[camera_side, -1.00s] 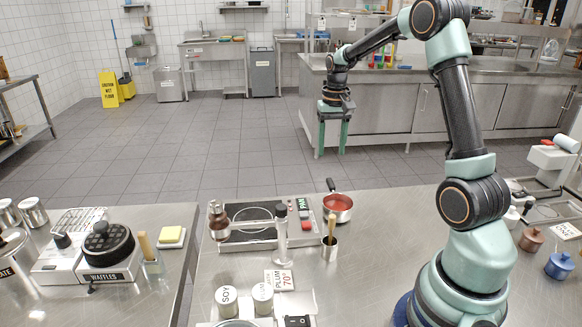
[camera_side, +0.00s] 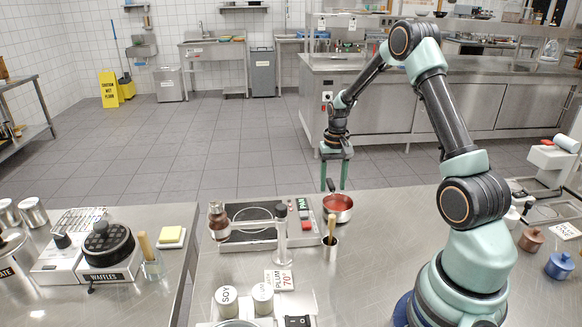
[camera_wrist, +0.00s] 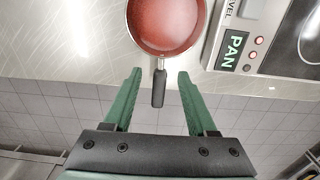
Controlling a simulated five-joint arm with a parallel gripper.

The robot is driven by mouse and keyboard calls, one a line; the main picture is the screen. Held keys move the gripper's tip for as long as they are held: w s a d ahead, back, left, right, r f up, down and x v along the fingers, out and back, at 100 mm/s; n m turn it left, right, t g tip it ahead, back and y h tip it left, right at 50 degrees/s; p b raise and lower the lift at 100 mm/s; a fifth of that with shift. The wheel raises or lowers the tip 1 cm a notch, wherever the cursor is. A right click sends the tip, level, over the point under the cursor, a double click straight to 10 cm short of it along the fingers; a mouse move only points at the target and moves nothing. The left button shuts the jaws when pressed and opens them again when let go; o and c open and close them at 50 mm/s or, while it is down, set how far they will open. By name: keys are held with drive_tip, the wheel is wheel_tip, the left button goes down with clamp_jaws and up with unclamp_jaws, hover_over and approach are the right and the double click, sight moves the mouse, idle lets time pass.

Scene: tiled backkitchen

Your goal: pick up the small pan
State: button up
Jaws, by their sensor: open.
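The small pan (camera_side: 339,206) is a steel pan with a red inside and a dark handle, standing on the steel counter just right of the hot plate. My gripper (camera_side: 334,187) is above the pan's handle side, at the far edge of the counter, fingers pointing down. In the wrist view the pan (camera_wrist: 166,24) is at the top centre, and its black handle (camera_wrist: 158,88) points toward my gripper (camera_wrist: 158,74). The handle's end lies between the two green fingers, with a gap on each side. The fingers are open and empty.
The hot plate (camera_side: 251,240) with a PAN label is left of the pan; the wrist view shows its panel (camera_wrist: 232,50) close by. A steel cup with a wooden-handled tool (camera_side: 330,248) stands in front of the pan. A thin post (camera_side: 281,235) stands nearby.

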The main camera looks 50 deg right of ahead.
drive_tip(key=shift+f, duration=0.85)
drive_tip(key=shift+c, duration=0.3)
clamp_jaws()
drive_tip(key=shift+r, duration=0.1)
